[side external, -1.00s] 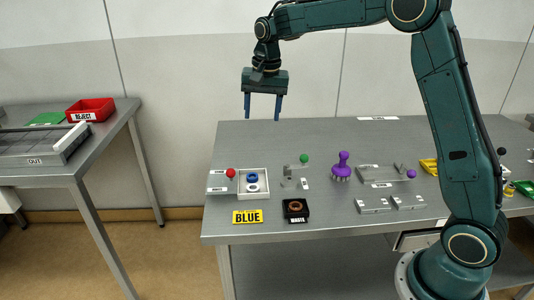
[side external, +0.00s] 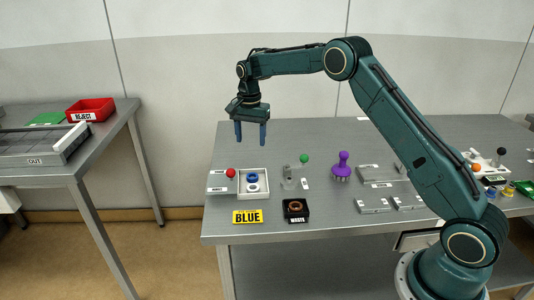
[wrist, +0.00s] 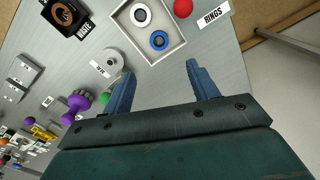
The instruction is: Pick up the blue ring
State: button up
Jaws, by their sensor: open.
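The blue ring (side external: 252,178) lies in a white tray (side external: 267,190) near the left end of the table, beside a white ring (side external: 252,188). In the wrist view the blue ring (wrist: 159,40) lies ahead of my fingertips, nearer to me than the white ring (wrist: 140,15). My gripper (side external: 251,143) is open and empty, pointing down, well above the table and roughly over the tray. Its two blue fingers (wrist: 160,75) are spread apart in the wrist view.
A purple knobbed object (side external: 342,168) stands further right.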

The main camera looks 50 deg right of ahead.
send_over(253, 178)
jog(key=shift+w+f, duration=0.2)
jog(key=shift+f, duration=4)
jog(key=shift+f, duration=0.1)
jog(key=shift+s+f, duration=0.1)
jog(key=shift+f, duration=2.45)
jog(key=c, duration=1)
